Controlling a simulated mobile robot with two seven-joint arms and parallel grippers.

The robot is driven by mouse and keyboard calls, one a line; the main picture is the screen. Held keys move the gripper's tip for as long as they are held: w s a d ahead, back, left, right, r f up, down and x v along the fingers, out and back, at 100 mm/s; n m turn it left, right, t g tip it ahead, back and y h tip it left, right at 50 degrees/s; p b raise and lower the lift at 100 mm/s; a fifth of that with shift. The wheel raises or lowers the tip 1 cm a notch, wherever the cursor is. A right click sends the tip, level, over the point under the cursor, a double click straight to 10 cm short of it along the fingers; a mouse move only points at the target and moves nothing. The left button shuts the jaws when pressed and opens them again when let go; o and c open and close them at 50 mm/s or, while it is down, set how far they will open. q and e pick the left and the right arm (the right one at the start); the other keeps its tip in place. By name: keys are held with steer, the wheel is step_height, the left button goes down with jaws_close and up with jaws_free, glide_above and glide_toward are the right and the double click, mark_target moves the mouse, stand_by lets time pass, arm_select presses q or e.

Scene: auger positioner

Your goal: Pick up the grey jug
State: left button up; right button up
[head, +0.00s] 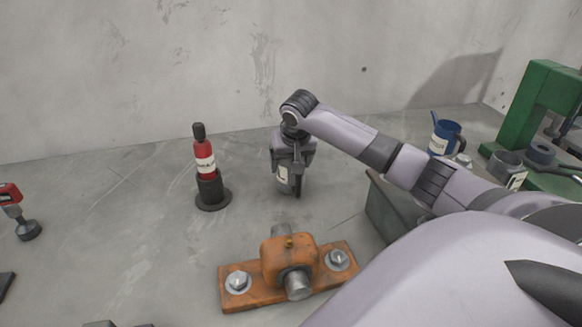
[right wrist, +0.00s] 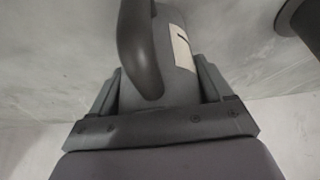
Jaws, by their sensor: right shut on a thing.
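The grey jug (head: 282,174) has a pale label and shows in the head view near the back, at the end of my right arm. My right gripper (head: 292,186) points down and is shut on it. In the right wrist view the jug (right wrist: 178,72), with its dark curved handle (right wrist: 141,50) and white label, sits between the two fingers (right wrist: 158,92). The gripper hides part of the jug in the head view. I cannot tell whether its base touches the surface. My left gripper is not in view.
A red bottle (head: 204,158) stands in a dark round holder (head: 212,194) to the left. An orange bearing block (head: 290,255) is in front. A blue jug (head: 441,138) and a green press (head: 540,105) are at the right. A red drill (head: 12,203) stands far left.

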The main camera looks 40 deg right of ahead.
steer(key=shift+r, duration=0.2)
step_height(320, 180, up, 20)
stand_by(0.4)
steer(key=shift+f, duration=0.2)
